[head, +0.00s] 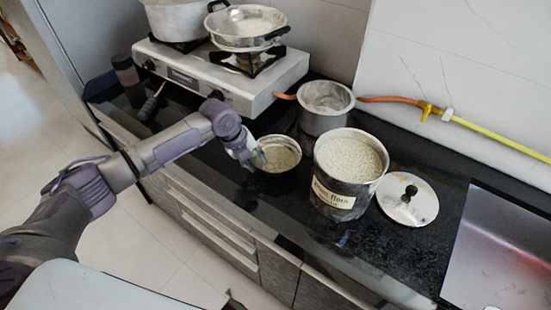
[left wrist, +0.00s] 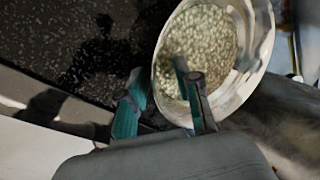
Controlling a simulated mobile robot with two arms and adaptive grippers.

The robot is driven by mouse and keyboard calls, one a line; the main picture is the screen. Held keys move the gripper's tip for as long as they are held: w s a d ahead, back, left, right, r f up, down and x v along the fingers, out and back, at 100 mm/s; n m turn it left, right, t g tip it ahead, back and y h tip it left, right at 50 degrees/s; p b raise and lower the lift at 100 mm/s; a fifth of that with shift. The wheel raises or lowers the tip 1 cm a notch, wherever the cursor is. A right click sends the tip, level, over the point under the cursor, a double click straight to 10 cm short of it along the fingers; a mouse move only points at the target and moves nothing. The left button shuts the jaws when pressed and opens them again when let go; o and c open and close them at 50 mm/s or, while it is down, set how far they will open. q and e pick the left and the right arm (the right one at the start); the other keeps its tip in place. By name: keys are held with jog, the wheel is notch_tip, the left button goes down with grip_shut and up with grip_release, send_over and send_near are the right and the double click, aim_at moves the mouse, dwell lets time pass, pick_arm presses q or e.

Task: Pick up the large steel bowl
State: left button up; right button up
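A round steel bowl (head: 278,153) with a pale rim and a speckled, grainy interior sits on the black counter, left of the flour canister. My left gripper (head: 257,158) is at the bowl's left edge. In the left wrist view the bowl (left wrist: 245,85) fills the upper right. There the two teal fingers of my left gripper (left wrist: 160,97) are apart, one outside the rim and one over the bowl's inside. The rim passes between them; I cannot tell whether they touch it. My right gripper is not in view.
A labelled canister (head: 350,170) of pale grains stands close on the bowl's right, its lid (head: 408,200) lying beside it. A steel pot (head: 325,105) stands behind. A gas stove (head: 215,80) with pots is at the back left. A sink (head: 500,250) is at the right.

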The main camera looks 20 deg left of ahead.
pick_arm(q)
grip_shut()
notch_tip(320, 180, up, 10)
jog(key=shift+r+b, duration=0.1)
jog(key=shift+b, duration=0.5)
